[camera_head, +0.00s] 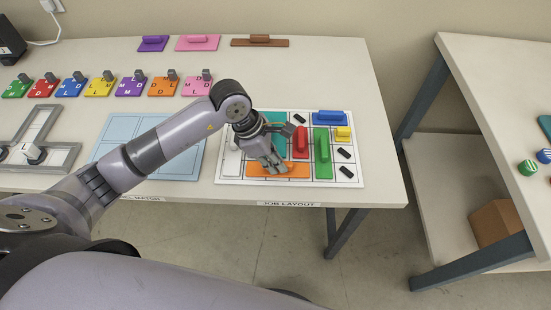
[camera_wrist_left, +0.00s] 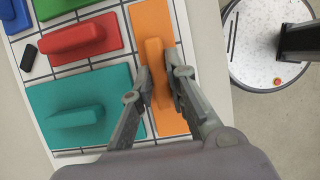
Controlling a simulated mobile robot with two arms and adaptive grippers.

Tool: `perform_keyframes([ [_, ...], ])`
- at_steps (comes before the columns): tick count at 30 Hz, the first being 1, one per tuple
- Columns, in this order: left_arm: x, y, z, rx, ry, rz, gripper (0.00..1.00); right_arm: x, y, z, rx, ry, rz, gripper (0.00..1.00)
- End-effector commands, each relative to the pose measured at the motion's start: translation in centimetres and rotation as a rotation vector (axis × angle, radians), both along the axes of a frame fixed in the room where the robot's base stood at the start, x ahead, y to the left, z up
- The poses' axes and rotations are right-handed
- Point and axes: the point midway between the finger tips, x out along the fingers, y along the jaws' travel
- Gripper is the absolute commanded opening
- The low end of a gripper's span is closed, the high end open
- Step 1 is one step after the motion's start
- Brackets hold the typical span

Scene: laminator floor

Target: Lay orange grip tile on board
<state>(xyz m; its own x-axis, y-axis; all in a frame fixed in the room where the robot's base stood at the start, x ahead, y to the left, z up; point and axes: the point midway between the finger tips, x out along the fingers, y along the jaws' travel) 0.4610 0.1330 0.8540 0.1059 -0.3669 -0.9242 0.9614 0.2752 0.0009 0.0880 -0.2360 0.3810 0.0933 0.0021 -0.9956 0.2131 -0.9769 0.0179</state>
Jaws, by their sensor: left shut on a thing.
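The orange grip tile (camera_head: 292,171) lies flat at the front edge of the gridded white board (camera_head: 348,181), as far as I can see. Its orange grip bar (camera_wrist_left: 156,72) stands up from it in the left wrist view. My left gripper (camera_head: 275,166) is shut on that bar, with a finger (camera_wrist_left: 146,92) on one side and a finger (camera_wrist_left: 178,88) on the other. In the head view the gripper hides part of the tile and of the board's left half. My right gripper shows in neither view.
The board also holds teal (camera_wrist_left: 84,110), red (camera_head: 300,141), green (camera_head: 322,152), blue (camera_head: 329,117) and yellow (camera_head: 343,133) tiles, a white piece (camera_head: 232,158) and small black pieces. A blue sheet (camera_head: 120,138) lies left. Purple, pink and brown tiles lie at the back.

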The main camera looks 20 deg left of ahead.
Motion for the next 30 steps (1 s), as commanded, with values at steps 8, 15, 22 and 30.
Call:
perform_keyframes([
  [8, 0.0, 0.0, -0.2, 0.0, 0.0, 0.001, 0.21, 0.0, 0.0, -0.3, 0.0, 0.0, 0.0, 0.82],
  [15, 0.0, 0.0, -0.2, 0.0, 0.0, 0.001, 0.35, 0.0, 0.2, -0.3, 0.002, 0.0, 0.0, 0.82],
  [22, 0.0, 0.0, -0.2, 0.0, 0.0, 0.001, 0.35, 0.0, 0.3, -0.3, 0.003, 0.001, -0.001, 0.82],
  [30, -0.1, 1.0, 2.1, 0.002, -0.006, 0.0, 0.35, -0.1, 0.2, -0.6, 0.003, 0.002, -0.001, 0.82],
])
